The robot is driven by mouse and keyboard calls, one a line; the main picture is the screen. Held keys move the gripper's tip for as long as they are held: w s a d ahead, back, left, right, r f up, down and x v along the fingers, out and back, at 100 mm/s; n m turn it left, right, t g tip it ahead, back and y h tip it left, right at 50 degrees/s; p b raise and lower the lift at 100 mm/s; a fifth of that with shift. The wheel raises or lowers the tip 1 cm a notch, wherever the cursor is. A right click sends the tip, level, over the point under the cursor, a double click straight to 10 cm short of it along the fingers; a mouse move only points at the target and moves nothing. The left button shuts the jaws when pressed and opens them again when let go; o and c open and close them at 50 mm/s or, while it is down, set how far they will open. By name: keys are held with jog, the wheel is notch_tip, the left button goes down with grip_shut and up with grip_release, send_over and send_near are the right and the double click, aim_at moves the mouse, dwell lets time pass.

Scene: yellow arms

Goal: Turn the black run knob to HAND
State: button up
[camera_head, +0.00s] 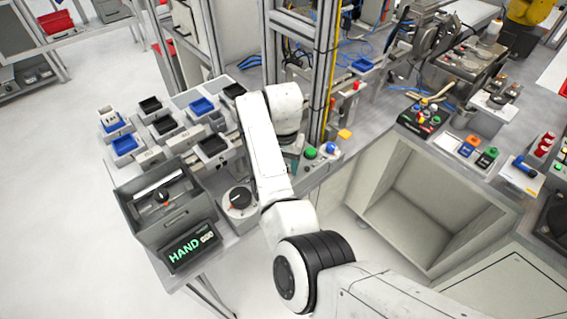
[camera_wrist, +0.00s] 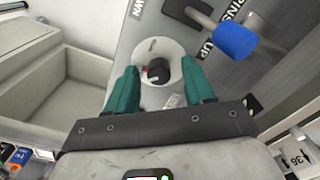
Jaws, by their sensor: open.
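A black knob (camera_wrist: 158,71) with a red mark on its left side sits on a round pale plate in the wrist view. My gripper (camera_wrist: 158,80) is open, its two teal fingers standing apart on either side of the knob, with visible gaps. A partly cut-off label shows above the plate. In the head view, a teal bit of my gripper (camera_head: 293,161) shows beside my white arm, which covers much of that area. A black dial (camera_head: 239,198) on a round pale base stands left of my arm; I cannot tell whether it is the same knob.
A blue-ended lever (camera_wrist: 235,41) is close to the right finger in the wrist view. In the head view, a display (camera_head: 188,249) shows HAND in green beside a grey box (camera_head: 176,219). Green (camera_head: 310,153) and blue buttons are right of my arm. An open compartment (camera_head: 430,200) lies further right.

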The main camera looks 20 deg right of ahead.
notch_tip(320, 180, up, 11)
jog(key=b, duration=0.1)
dwell(0.6)
jog(key=shift+f, duration=0.1)
jog(key=s+d+f+n+h, duration=0.2)
jog(key=s+d+f, duration=1)
jog(key=s+f, duration=0.35)
jog(key=s+a+f+n+y, duration=0.1)
jog(key=s+a+f+n, duration=0.1)
jog(key=s, duration=0.9)
jog(key=s+a+f+n+t+b, duration=0.1)
jog(key=s+a+f+n, duration=0.1)
jog(key=s, duration=1)
jog(key=shift+s+n+y, duration=0.25)
jog(key=shift+n+y, duration=0.05)
jog(key=shift+y, duration=0.1)
